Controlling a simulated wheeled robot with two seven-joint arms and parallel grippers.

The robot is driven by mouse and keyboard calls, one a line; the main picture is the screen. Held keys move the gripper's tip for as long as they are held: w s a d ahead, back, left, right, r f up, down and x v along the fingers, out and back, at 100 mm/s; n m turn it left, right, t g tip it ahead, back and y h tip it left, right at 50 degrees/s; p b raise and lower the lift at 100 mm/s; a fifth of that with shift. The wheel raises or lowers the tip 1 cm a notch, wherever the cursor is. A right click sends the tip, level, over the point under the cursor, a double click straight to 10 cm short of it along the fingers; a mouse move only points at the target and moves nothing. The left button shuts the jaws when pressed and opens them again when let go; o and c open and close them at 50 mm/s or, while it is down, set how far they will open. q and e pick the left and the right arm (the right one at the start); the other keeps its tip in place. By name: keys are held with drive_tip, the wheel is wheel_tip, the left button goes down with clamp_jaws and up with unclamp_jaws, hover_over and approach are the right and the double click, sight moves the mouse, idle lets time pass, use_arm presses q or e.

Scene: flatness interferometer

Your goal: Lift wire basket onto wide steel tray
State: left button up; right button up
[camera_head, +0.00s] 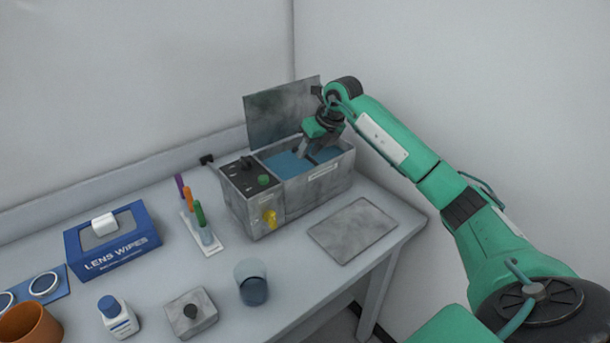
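The wide steel tray (353,230) lies flat and empty on the table at the right, in front of a grey metal bath (265,212). The bath's lid (281,113) stands open at the back, and blue liquid (280,163) shows inside. My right gripper (306,154) points down into the bath, with its fingertips at about the liquid's level. I cannot make out whether its fingers are open or shut. The wire basket cannot be clearly seen; the bath walls, the liquid and my gripper may hide it. My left gripper is out of view.
A rack with coloured pens (202,232) stands left of the bath. A wall runs behind.

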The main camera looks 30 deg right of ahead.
sight(306, 156)
drive_tip(key=x, duration=0.2)
drive_tip(key=shift+w+f, duration=0.15)
drive_tip(key=shift+f, duration=0.1)
drive_tip(key=shift+w+a+f, duration=0.1)
drive_tip(key=shift+f, duration=0.2)
clamp_jaws()
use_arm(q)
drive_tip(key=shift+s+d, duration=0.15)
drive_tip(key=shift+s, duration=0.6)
use_arm(e)
drive_tip(key=shift+r, duration=0.15)
